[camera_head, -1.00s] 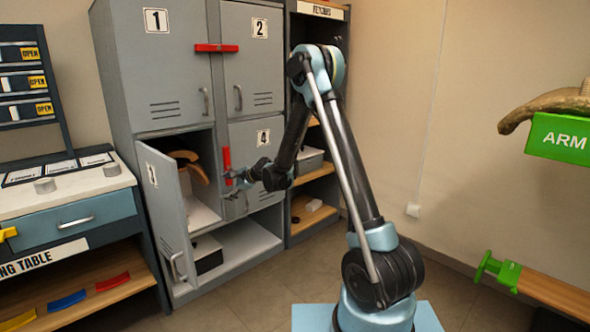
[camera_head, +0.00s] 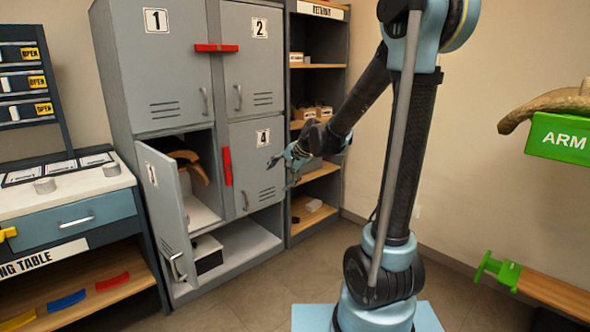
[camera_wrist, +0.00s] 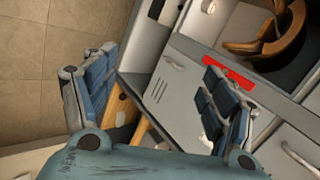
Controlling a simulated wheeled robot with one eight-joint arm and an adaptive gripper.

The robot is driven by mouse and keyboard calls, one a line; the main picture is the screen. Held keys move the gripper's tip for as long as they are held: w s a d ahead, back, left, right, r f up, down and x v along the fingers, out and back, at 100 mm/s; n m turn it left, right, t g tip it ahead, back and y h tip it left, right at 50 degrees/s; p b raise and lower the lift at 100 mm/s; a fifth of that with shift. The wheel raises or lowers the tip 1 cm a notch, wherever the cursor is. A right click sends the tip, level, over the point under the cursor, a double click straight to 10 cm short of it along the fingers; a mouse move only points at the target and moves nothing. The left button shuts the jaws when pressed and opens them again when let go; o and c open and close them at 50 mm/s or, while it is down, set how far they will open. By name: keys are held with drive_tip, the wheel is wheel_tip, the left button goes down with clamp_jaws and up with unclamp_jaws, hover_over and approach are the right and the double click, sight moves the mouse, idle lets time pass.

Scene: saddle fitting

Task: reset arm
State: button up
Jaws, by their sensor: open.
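My gripper (camera_head: 283,168) is in front of the lockers, near the right edge of locker door 4 (camera_head: 259,160). In the wrist view my gripper (camera_wrist: 160,105) shows two blue-padded fingers spread wide with nothing between them. A brown curved saddle-like piece (camera_head: 190,165) lies inside the open locker 3. It also shows in the wrist view (camera_wrist: 268,35), at the top right, beyond the fingers and apart from them. The door of locker 3 (camera_head: 166,215) stands open.
A red bar (camera_head: 216,48) crosses locker doors 1 and 2, and a red upright bar (camera_head: 227,166) is beside door 4. Open shelves (camera_head: 317,172) stand right of the lockers. A work table (camera_head: 70,205) is at left. A green stand marked ARM (camera_head: 560,138) is at right.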

drive_tip(key=s+d+f+n+g+h, duration=0.1)
drive_tip(key=s+d+f+n+h, duration=0.2)
drive_tip(key=s+d, duration=0.9)
drive_tip(key=s+d+f+n+g+h, duration=0.1)
drive_tip(key=s+d+f+n+h, duration=0.2)
drive_tip(key=s+d, duration=0.9)
drive_tip(key=s+f+n, duration=0.1)
drive_tip(key=s, duration=0.6)
drive_tip(key=shift+s+d+f+g, duration=0.2)
drive_tip(key=shift+s+f+g, duration=0.1)
drive_tip(key=shift+s, duration=0.05)
